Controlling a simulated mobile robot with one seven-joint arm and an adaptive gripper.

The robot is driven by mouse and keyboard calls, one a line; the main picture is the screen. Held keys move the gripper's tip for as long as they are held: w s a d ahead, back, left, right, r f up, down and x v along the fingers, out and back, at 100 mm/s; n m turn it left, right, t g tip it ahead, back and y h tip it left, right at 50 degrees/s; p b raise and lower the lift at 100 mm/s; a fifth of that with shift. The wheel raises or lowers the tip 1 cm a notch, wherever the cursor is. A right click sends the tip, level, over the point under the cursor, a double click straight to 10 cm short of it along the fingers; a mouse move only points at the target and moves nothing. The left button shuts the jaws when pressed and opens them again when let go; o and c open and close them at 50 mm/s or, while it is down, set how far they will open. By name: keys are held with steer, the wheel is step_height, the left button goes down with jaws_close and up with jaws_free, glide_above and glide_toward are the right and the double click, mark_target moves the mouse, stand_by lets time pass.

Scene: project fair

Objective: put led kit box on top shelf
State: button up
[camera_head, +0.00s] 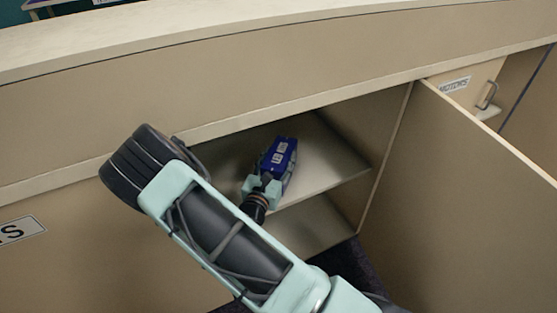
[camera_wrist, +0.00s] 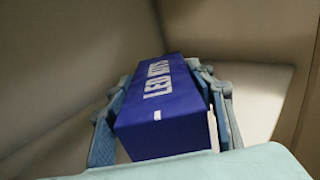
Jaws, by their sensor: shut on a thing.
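The LED kit box (camera_head: 279,154) is dark blue with white lettering. In the head view it is inside the open cabinet, at the upper shelf (camera_head: 325,172). My gripper (camera_head: 270,180) reaches in through the cabinet opening and is shut on the box. In the wrist view the box (camera_wrist: 165,105) lies lengthwise between the two fingers (camera_wrist: 168,110), one along each side, with "LED KITS" on its upper face. I cannot tell whether the box touches the shelf. The box's underside is hidden.
The cabinet door (camera_head: 455,185) stands open on the right. A lower compartment (camera_head: 310,228) lies under the shelf. The countertop (camera_head: 250,28) runs above the opening. A closed door labelled "MOTORS" (camera_head: 455,85) is farther right. The shelf around the box looks clear.

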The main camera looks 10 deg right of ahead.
mark_target(272, 172)
steer(key=shift+f, duration=0.1)
steer(key=o, duration=1.4)
steer(key=shift+o, duration=0.2)
steer(key=shift+r, duration=0.3)
steer(key=p+v, duration=0.2)
steer(key=v, duration=1)
steer(key=shift+f+p, duration=0.1)
steer(key=shift+p, duration=0.25)
